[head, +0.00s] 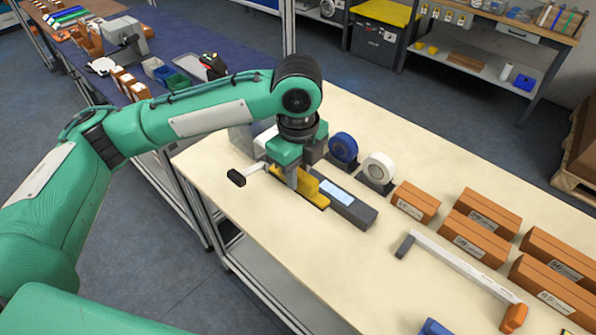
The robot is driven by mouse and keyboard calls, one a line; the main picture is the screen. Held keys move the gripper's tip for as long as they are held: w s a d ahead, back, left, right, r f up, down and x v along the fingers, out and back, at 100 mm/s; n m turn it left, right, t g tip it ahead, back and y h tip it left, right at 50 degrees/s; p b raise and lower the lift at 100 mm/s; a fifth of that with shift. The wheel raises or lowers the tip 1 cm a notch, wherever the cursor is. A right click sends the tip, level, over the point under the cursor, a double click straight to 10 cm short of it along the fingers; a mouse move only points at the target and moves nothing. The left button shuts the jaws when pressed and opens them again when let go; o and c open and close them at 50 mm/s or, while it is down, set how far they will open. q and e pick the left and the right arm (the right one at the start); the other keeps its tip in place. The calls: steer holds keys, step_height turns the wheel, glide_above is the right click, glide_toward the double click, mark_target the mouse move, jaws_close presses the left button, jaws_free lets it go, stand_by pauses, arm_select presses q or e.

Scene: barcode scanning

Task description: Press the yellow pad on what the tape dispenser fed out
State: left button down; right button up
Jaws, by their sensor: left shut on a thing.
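The yellow pad (314,196) is a yellow block with an upright part, in the middle of the cream table. My left gripper (295,183) points down on it and is shut on its upright part. The fingers hide some of the pad. Right beside the pad lies a long dark grey device (352,212) with a pale blue strip (336,192) on top. I cannot tell whether the pad touches the strip. A blue tape roll (343,148) and a white tape roll (379,166) stand in dark holders behind. My right gripper is not in view.
A crank with a black knob (237,178) sticks out left of the gripper. Several brown cartons (481,238) stand at the right. A white bar with an orange end (465,268) lies in front of them. The table (320,265) is clear in the front middle.

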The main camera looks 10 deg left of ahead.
arm_select(q)
steer(key=shift+w, duration=0.1)
steer(key=w+d+f, duration=0.7)
steer(key=w+f, duration=0.2)
steer(key=w, duration=0.4)
steer(key=shift+s+d+f, duration=0.1)
steer(key=shift+d+f, duration=0.05)
steer(key=shift+f, duration=1.35)
steer(key=shift+d+f, duration=0.15)
steer(key=shift+f, duration=1.3)
steer(key=shift+f, duration=0.6)
steer(key=shift+s+f+p, duration=0.1)
steer(key=shift+p, duration=0.2)
stand_by(0.5)
step_height(320, 180, up, 7)
steer(key=p, duration=0.7)
